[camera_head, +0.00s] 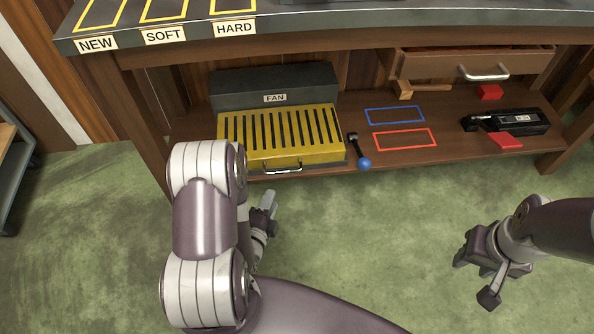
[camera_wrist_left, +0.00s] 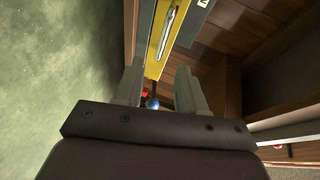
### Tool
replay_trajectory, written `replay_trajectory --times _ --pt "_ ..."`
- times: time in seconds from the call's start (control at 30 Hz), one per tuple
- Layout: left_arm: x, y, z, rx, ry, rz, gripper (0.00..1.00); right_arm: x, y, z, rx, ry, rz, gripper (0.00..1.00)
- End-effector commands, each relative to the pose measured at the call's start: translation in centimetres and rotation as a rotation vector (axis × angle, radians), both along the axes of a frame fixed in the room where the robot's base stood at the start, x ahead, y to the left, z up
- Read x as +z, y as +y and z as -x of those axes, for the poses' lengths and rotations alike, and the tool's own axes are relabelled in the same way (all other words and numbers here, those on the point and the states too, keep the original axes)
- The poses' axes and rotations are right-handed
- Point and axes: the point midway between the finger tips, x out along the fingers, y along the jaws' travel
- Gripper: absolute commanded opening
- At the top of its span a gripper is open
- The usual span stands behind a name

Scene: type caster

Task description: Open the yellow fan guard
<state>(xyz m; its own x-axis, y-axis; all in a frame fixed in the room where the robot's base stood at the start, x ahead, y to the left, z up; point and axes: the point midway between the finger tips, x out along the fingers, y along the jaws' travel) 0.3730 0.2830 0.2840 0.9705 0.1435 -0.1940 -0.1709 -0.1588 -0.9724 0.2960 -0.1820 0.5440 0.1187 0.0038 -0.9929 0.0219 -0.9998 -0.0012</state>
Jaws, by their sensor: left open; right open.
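The yellow fan guard (camera_head: 305,152) is a slotted cover on the lower shelf, lying down in front of a grey box labelled FAN (camera_head: 275,82). Its silver handle (camera_head: 283,169) is on the front face. My left gripper (camera_head: 270,203) is open and empty, in front of and below the handle, apart from it. In the left wrist view the guard (camera_wrist_left: 155,58) and handle (camera_wrist_left: 169,32) show beyond my open left fingers (camera_wrist_left: 159,70). My right gripper (camera_head: 474,277) is open and empty over the floor at the right. My left arm covers the guard's lower left corner.
A black lever with a blue ball (camera_head: 365,162) stands just right of the guard. Blue (camera_head: 394,114) and red (camera_head: 404,139) outlines mark the shelf. A black device (camera_head: 520,121) and red blocks (camera_head: 489,92) lie farther right. An open drawer (camera_head: 470,66) and the bench top (camera_head: 330,20) overhang the shelf.

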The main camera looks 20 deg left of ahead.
Motion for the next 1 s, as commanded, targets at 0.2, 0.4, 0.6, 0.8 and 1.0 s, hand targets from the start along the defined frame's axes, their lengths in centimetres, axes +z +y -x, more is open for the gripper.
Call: replay_trajectory --times 0.2,0.4,0.6,0.8,1.0 --pt "-0.6 0.4 -2.9 -0.012 -0.011 -0.062 0.40 -1.8 0.0 0.0 0.000 0.001 0.000 0.43" --pt "-1.7 1.2 -8.0 -0.009 -0.011 -0.060 0.40 -4.4 0.0 0.0 0.000 0.001 0.000 0.43" --pt "-2.2 1.8 -11.4 -0.008 -0.006 -0.057 0.40 -5.9 0.0 0.0 0.000 0.001 0.000 0.43" --pt "-2.0 1.9 -12.5 -0.007 -0.004 -0.056 0.40 -6.1 0.0 0.0 0.000 0.001 0.000 0.43" --pt "-2.0 2.0 -12.5 -0.007 -0.004 -0.056 0.34 -6.0 0.0 0.0 0.000 0.001 0.000 0.43"
